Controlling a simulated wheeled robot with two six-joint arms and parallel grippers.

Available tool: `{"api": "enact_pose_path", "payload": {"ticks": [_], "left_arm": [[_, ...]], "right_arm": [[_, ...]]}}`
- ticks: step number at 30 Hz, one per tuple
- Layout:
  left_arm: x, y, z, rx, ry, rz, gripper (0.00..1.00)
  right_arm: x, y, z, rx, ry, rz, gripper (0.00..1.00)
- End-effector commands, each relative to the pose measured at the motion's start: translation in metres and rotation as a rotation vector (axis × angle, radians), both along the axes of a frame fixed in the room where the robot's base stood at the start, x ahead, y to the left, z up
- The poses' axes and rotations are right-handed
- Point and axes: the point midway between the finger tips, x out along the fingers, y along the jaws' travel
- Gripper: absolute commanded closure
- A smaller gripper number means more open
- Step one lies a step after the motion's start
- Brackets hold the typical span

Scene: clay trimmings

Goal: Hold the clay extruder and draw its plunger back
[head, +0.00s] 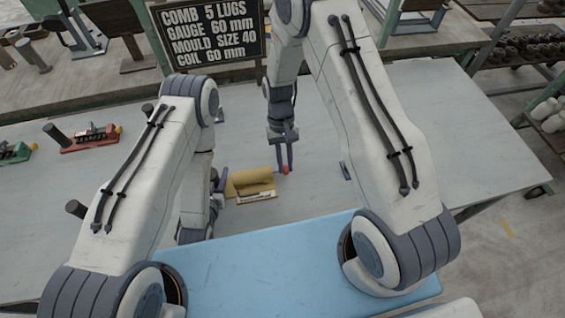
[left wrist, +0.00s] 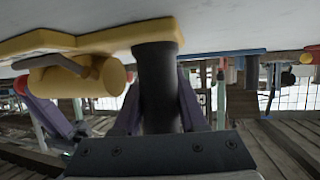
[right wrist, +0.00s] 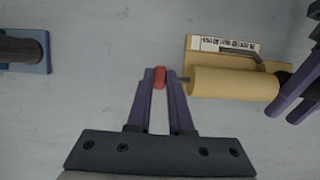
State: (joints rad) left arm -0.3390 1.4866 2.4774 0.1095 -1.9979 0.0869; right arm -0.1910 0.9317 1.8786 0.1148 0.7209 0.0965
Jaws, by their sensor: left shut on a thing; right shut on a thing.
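The clay extruder (head: 250,183) lies on the grey table, with a yellow barrel (right wrist: 235,83) on a yellow base carrying a white label. My left gripper (head: 215,187) is shut on its dark upright handle (left wrist: 157,85), which stands between the fingers in the left wrist view. My right gripper (right wrist: 160,80) is shut on the red plunger knob, also visible in the head view (head: 287,169). A short length of grey rod (right wrist: 183,79) shows between knob and barrel. In the left wrist view the yellow barrel (left wrist: 80,82) is beside the handle.
A blue-based piece with a dark cylinder (right wrist: 22,48) lies on the table to the right of the extruder in the head view. Red (head: 92,139) and green (head: 14,153) tools lie at the left. A lettered board (head: 210,30) stands behind. The table's right side is clear.

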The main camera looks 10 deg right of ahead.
Motion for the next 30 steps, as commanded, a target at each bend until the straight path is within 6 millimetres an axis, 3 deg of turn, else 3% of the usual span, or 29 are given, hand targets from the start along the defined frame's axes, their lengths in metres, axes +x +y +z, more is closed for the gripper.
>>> {"api": "enact_pose_path", "payload": {"ticks": [4,12,13,14,25,30], "left_arm": [[-0.002,0.001,-0.003,0.004,0.012,0.000,1.00],[-0.002,0.002,-0.003,0.006,0.013,0.004,1.00],[-0.002,0.002,-0.003,0.006,0.013,0.005,1.00],[-0.002,0.002,-0.003,0.006,0.013,0.005,1.00],[-0.002,0.002,-0.003,0.006,0.011,0.004,1.00],[-0.002,0.002,-0.003,0.005,0.011,0.003,1.00]], "right_arm": [[0.001,-0.023,0.000,0.000,-0.003,-0.003,1.00],[0.001,-0.026,0.000,-0.001,-0.003,0.003,1.00],[0.001,-0.026,0.000,-0.001,-0.003,0.002,0.69],[0.001,-0.026,0.000,-0.001,-0.003,0.002,0.68],[0.001,-0.024,0.001,-0.001,-0.001,0.000,0.68],[0.009,-0.024,0.018,0.000,-0.006,0.000,0.68]]}}
